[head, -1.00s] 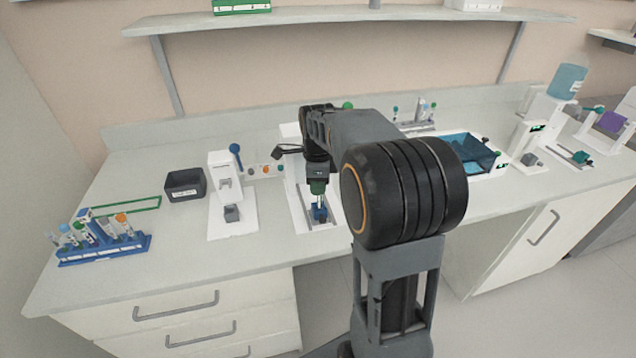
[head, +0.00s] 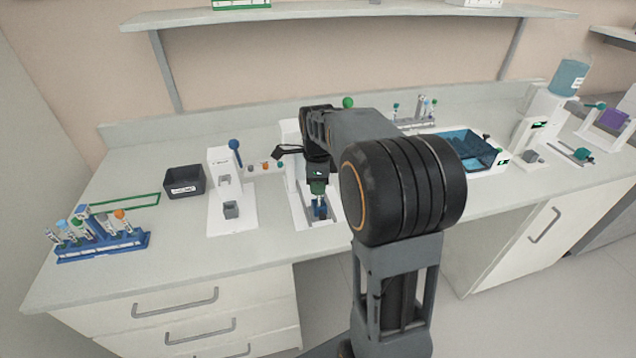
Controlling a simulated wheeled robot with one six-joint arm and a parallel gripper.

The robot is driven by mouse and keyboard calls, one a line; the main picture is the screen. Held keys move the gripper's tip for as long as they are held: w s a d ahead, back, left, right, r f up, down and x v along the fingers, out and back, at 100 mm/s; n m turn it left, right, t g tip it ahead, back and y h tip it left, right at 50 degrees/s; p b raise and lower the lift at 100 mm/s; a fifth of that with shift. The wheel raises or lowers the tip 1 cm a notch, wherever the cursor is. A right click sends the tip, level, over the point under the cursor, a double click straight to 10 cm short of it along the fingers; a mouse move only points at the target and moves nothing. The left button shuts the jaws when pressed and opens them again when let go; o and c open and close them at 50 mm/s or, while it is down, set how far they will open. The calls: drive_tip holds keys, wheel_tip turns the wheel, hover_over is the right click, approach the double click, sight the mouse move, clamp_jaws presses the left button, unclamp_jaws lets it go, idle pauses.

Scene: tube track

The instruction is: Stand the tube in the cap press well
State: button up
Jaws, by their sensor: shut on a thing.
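My gripper (head: 319,211) points down over the white station with a recessed bed (head: 301,212) in the middle of the bench. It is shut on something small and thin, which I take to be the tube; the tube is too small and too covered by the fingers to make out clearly. I cannot tell whether its lower end touches the station. To the left stands a white press-like device (head: 222,165) with a blue ball lever and a small grey block (head: 231,210) on its base. The block looks empty. I cannot tell for certain which device is the cap press.
A blue rack (head: 100,247) with several capped tubes stands at the far left. A dark bin (head: 184,182) and a green frame (head: 125,203) lie behind it. A blue-lined tray (head: 465,150) and a dispenser with a blue jug (head: 570,77) stand right. The left front bench is clear.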

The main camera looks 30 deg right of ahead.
drive_tip(key=o, duration=0.9)
wheel_tip(320, 180, up, 14)
drive_tip(key=shift+f+p, duration=0.15)
drive_tip(key=shift+p, duration=0.3)
idle(1.1)
